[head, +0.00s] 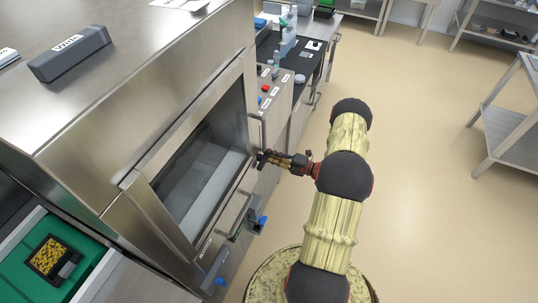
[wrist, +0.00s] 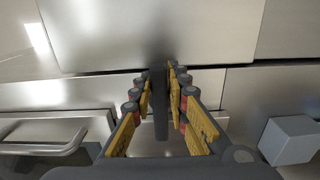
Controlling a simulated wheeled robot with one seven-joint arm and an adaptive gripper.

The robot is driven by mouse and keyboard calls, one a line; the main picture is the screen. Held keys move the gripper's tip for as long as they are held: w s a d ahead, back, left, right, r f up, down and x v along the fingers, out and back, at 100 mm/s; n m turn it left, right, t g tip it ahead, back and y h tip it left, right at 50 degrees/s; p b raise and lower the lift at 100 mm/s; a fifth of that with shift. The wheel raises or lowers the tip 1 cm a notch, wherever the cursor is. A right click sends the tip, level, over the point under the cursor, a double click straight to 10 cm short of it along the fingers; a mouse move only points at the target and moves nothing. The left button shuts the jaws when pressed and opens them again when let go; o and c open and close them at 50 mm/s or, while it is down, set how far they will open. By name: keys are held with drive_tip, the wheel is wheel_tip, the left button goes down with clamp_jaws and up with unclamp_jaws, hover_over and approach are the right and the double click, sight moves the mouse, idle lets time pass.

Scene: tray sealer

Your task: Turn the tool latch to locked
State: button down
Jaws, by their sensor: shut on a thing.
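My gripper (head: 264,158) is at the front of the steel tray sealer, beside the lower right of its window. In the wrist view my gripper's yellow-padded fingers (wrist: 160,92) stand on both sides of a dark upright bar, which looks like the tool latch (wrist: 159,112), and are shut on it. The bar points roughly straight up and down in that view, against the steel front. In the head view the latch is mostly hidden by my gripper. No locked or unlocked marking can be read.
A bar handle (head: 240,216) is below my gripper; a handle also shows in the wrist view (wrist: 50,145). A grey block (wrist: 290,139) juts out at the right there. A control panel (head: 272,92) with a red button is beyond the window (head: 200,170).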

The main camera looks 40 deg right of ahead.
drive_tip(key=shift+a, duration=0.25)
drive_tip(key=c, duration=1.9)
unclamp_jaws()
drive_tip(key=shift+o, duration=0.5)
drive_tip(key=shift+o, duration=0.2)
drive_tip(key=shift+d, duration=0.1)
drive_tip(key=v, duration=1.2)
